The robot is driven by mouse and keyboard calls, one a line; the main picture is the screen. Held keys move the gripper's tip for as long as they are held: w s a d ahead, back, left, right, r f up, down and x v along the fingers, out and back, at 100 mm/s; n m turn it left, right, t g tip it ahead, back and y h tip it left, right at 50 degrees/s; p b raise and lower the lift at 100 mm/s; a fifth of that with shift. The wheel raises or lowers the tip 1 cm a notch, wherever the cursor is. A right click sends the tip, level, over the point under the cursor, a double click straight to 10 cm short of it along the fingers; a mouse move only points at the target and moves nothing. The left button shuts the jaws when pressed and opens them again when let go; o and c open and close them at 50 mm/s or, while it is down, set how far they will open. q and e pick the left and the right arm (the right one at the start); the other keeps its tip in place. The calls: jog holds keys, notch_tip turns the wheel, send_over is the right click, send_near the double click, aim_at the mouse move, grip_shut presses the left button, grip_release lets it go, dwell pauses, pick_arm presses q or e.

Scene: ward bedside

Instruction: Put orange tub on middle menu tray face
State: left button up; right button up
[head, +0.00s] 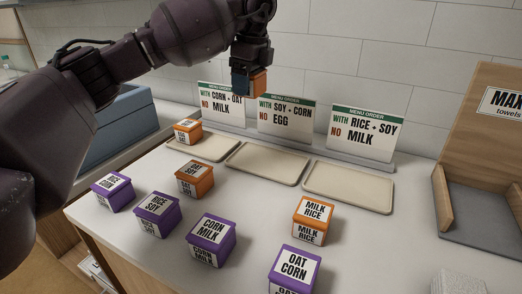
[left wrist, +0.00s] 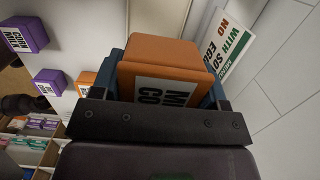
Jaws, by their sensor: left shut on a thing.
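My left gripper (head: 250,84) is shut on an orange tub (head: 259,83) and holds it in the air in front of the left and middle menu signs. In the left wrist view the held orange tub (left wrist: 160,65) shows a label partly reading "MI" and "CO"; the rest is hidden. The middle tray (head: 266,164) lies empty below the "with soy + corn, no egg" sign (head: 286,117). The left tray (head: 219,150) has an orange tub (head: 188,131) at its left end. The right tray (head: 348,188) is empty. My right gripper is not in view.
Orange tubs (head: 195,179) and (head: 313,220) stand in front of the trays. Several purple tubs (head: 157,214) stand nearer the front edge. A wooden towel holder (head: 485,140) stands at the right, a blue box (head: 118,125) at the left.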

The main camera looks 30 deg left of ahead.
pick_arm(q)
jog(key=b, duration=0.2)
send_over(249, 156)
jog(key=f, duration=1.1)
jog(key=shift+d+f, duration=0.25)
jog(key=shift+d, duration=0.05)
jog(key=shift+f, duration=0.4)
jog(key=shift+f+b, duration=0.35)
jog(key=shift+f, duration=0.1)
notch_tip(249, 156, down, 4)
jog(key=shift+f+b, duration=0.2)
jog(key=shift+b, duration=0.35)
jog(key=shift+f, duration=0.3)
jog(key=shift+r, duration=0.15)
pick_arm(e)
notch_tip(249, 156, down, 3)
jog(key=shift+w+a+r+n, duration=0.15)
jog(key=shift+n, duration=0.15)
pick_arm(q)
jog(key=o, duration=1.1)
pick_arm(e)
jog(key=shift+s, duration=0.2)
